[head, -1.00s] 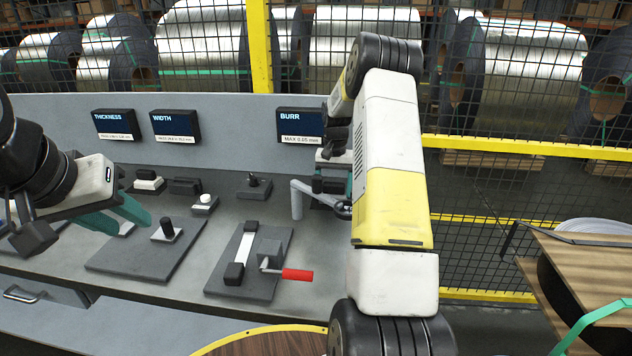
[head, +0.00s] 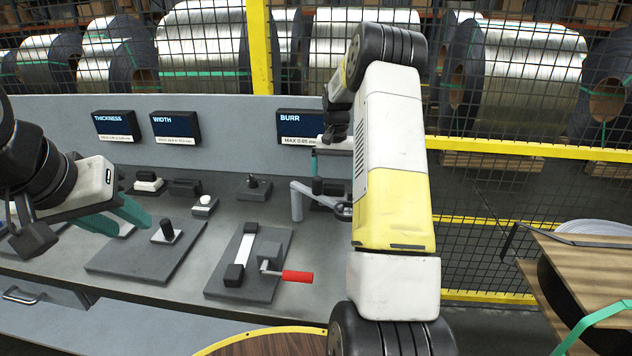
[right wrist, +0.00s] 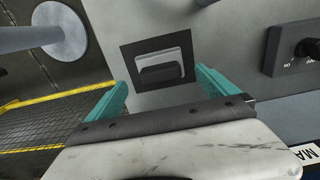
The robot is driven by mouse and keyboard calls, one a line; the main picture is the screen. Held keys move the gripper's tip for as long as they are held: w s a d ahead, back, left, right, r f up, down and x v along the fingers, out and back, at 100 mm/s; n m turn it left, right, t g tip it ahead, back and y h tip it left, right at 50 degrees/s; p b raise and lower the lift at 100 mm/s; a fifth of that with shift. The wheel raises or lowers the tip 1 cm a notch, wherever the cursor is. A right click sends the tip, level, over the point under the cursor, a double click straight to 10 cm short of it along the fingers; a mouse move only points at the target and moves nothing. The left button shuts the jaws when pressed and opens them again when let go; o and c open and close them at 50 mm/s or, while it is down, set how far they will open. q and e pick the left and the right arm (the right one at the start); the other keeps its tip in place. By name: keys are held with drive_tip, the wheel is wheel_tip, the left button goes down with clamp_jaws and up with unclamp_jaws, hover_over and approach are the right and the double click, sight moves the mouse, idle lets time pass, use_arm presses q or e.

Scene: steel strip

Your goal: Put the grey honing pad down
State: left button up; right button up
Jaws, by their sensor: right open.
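The grey honing pad (right wrist: 160,72), a dark block on a lighter grey plate, lies on a dark square patch on the bench in the right wrist view. My right gripper (right wrist: 161,80) is open, with its teal fingers on either side of the pad in the picture and nothing held between them. The gap in height to the pad is hard to judge. In the head view my right arm hides much of that area. My left gripper (head: 118,212) hangs over the left part of the bench; its jaw opening is unclear.
A grey post with a round disc (right wrist: 62,32) stands left of the pad in the right wrist view, and a dark box with a knob (right wrist: 296,50) is to the right. A fixture with a red handle (head: 297,276) sits at the bench front. A mesh fence is behind.

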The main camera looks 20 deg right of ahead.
sight(334, 185)
drive_tip(key=s+a+r+n+t, duration=0.1)
drive_tip(key=s+a+r, duration=0.2)
drive_tip(key=r, duration=0.5)
drive_tip(key=s+a+r+t, duration=0.1)
drive_tip(key=s+a+r, duration=0.15)
drive_tip(key=r, duration=0.55)
drive_tip(key=s+a+r+n+t, duration=0.1)
drive_tip(key=s+a+r, duration=0.2)
drive_tip(key=s, duration=0.2)
drive_tip(key=s+a+r+n+t, duration=0.1)
drive_tip(key=s+a+r, duration=0.2)
drive_tip(key=s, duration=0.3)
drive_tip(key=s+a+f+n+t+y, duration=0.1)
drive_tip(key=s+a, duration=0.2)
drive_tip(key=s, duration=0.5)
drive_tip(key=s+a+f+n+t+y, duration=0.1)
drive_tip(key=s+a, duration=0.2)
drive_tip(key=s, duration=0.6)
drive_tip(key=shift+a+f+n, duration=0.35)
drive_tip(key=shift+n, duration=0.05)
drive_tip(key=shift+s, duration=0.1)
